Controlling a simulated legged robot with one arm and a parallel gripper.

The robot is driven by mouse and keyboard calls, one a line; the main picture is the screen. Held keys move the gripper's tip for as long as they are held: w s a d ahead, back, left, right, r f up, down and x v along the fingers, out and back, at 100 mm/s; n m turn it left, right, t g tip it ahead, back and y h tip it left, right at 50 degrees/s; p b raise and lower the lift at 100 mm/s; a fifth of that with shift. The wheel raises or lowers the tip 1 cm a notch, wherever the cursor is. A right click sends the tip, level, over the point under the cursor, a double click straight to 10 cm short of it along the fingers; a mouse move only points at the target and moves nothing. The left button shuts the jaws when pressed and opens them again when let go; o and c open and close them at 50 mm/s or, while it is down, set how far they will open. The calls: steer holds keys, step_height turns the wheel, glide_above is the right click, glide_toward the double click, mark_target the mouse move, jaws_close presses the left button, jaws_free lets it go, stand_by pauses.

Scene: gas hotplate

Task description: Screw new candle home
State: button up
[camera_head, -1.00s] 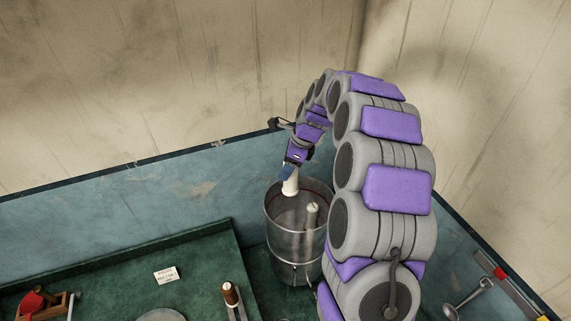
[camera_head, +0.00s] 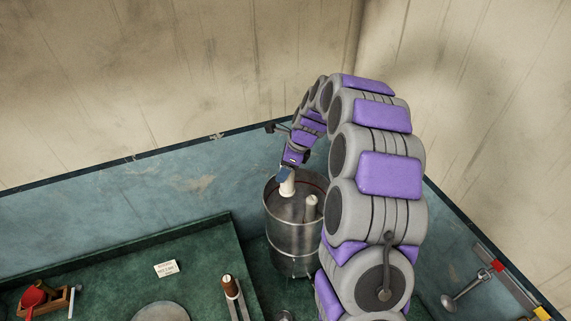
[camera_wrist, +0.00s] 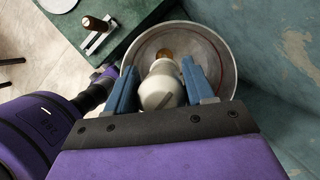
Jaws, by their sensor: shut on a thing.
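The white candle (camera_head: 287,188) is held in my gripper (camera_head: 285,174), at the mouth of a round metal vessel (camera_head: 292,237). In the wrist view my blue fingers (camera_wrist: 158,88) are shut on both sides of the white candle (camera_wrist: 161,90). The candle points into the vessel, whose pale rim (camera_wrist: 228,50) surrounds it. Its lower end is hidden, so I cannot tell whether it touches the base. A second pale candle (camera_head: 311,206) stands inside the vessel, to the right. A brown round spot (camera_wrist: 165,54) shows inside the vessel beyond my fingers.
A green bench top (camera_head: 205,255) lies left of the vessel, with a small white card (camera_head: 166,268), a brown-handled tool (camera_head: 232,288) and a round pale plate (camera_head: 160,312). A red item in a wooden holder (camera_head: 40,297) is far left. A blue-green wall (camera_head: 120,200) stands close behind.

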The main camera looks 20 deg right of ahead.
mark_target(283, 189)
steer(key=x, duration=0.3)
steer(key=shift+s+d+f, duration=0.15)
steer(key=shift+s+f, duration=0.1)
steer(key=shift+f, duration=0.2)
steer(key=shift+d+f, duration=0.25)
steer(key=shift+f, duration=0.2)
steer(key=shift+a+f+b, duration=0.1)
steer(key=shift+f+b, duration=0.45)
steer(key=shift+f, duration=1.95)
step_height(283, 189, down, 11)
steer(key=a+b, duration=0.1)
steer(key=shift+a, duration=0.15)
